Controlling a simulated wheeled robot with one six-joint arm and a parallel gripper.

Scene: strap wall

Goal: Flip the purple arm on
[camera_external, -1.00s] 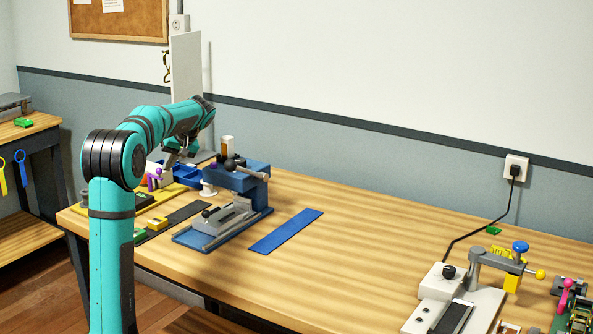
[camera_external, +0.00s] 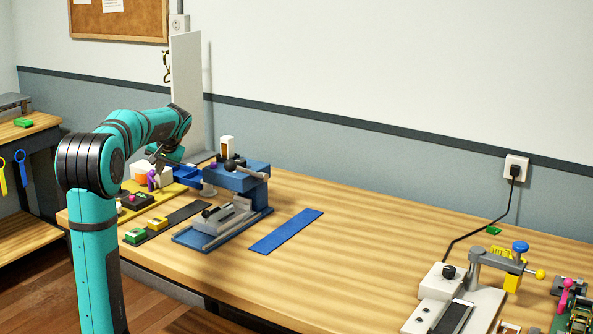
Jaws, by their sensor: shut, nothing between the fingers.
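A small purple piece (camera_external: 152,180), which looks like the purple arm, stands on the yellow board (camera_external: 176,190) at the left end of the bench. It is too small to tell its exact position. My gripper (camera_external: 162,160) is above and slightly right of it, pointing down, shut and empty. In this view the fingertips come close to the purple piece; I cannot tell whether they touch it.
A blue fixture (camera_external: 237,178) with a grey clamp stands right of the yellow board. A dark strip (camera_external: 186,214) and a blue strip (camera_external: 287,231) lie on the bench (camera_external: 370,235). A white panel (camera_external: 187,85) rises behind. The bench middle is clear.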

